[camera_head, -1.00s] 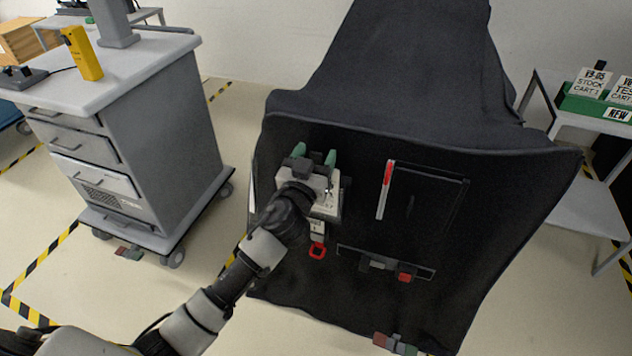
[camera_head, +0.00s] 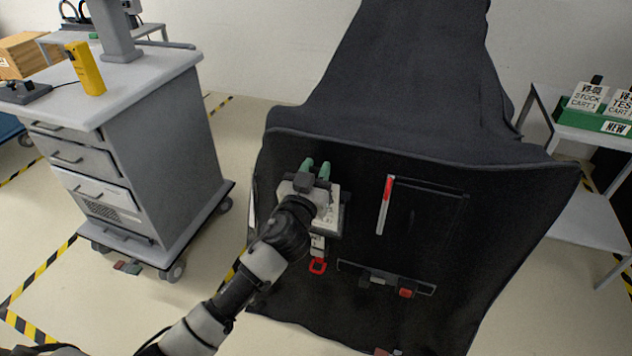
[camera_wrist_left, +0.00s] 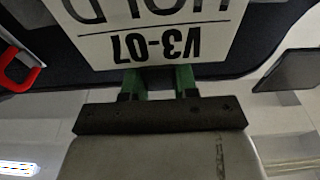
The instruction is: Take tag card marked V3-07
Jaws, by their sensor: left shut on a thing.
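The tag card reads V3-07, with HOLD partly cut off, and appears upside down in the left wrist view (camera_wrist_left: 150,40). My left gripper (camera_head: 315,170) has green fingers and is shut on the card's edge; the fingers also show at that edge in the left wrist view (camera_wrist_left: 160,80). Whether the card still touches its holder is hidden. My right gripper is not in view.
A grey drawer cart (camera_head: 165,150) stands left; a shelf with a green sign box (camera_head: 590,115) stands right. Floor between the carts is clear.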

